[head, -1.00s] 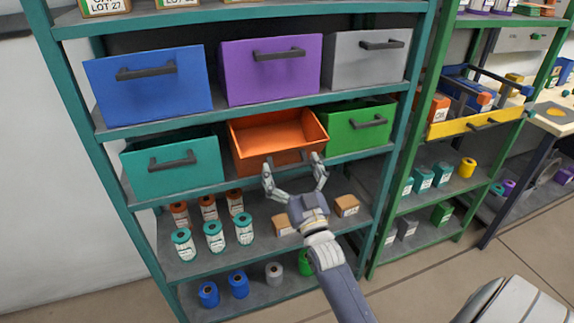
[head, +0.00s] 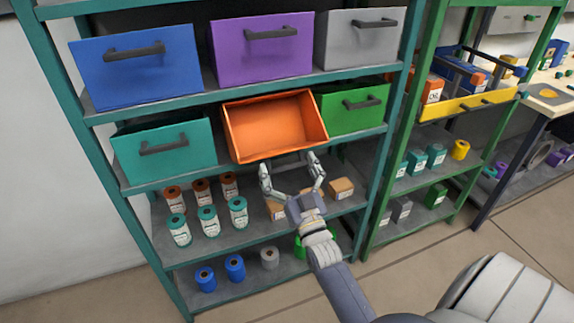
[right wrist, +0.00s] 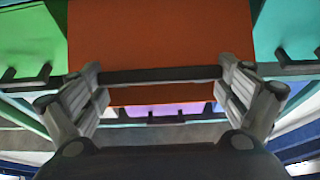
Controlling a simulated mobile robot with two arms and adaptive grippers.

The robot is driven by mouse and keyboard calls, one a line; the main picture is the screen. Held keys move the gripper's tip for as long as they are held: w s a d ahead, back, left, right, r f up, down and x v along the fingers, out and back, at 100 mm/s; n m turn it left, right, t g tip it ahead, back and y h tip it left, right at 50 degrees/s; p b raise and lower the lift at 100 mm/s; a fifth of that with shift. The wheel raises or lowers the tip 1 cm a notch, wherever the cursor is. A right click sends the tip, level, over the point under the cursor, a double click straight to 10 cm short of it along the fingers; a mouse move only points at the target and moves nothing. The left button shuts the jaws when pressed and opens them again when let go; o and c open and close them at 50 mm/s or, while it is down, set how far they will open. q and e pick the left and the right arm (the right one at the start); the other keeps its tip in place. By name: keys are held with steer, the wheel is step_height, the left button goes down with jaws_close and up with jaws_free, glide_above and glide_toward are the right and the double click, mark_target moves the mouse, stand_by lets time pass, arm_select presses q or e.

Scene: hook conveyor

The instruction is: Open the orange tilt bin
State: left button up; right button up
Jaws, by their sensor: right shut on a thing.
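The orange tilt bin (head: 272,122) sits in the middle of the second row of the teal rack, between a teal and a green bin. It is tipped forward and its empty inside shows in the head view. In the right wrist view its orange front (right wrist: 160,38) fills the upper middle. My right gripper (head: 291,161) is at the bin's lower front, shut on its dark handle (right wrist: 160,75), which runs across between the fingers in the right wrist view. In the head view the handle is hard to make out. My left gripper is not in view.
The teal bin (head: 165,165) and green bin (head: 352,113) flank the orange one closely. Blue (head: 135,82), purple (head: 262,62) and grey (head: 345,50) bins stand above. Spools and brown boxes (head: 341,188) sit on the shelf below. A green rack with a yellow-fronted tray (head: 470,104) stands right.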

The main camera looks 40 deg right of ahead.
steer(key=shift+f, duration=0.35)
steer(key=o, duration=1.2)
steer(key=shift+c, duration=0.2)
steer(key=shift+r, duration=0.1)
steer(key=shift+r, duration=0.1)
steer(key=v, duration=1.2)
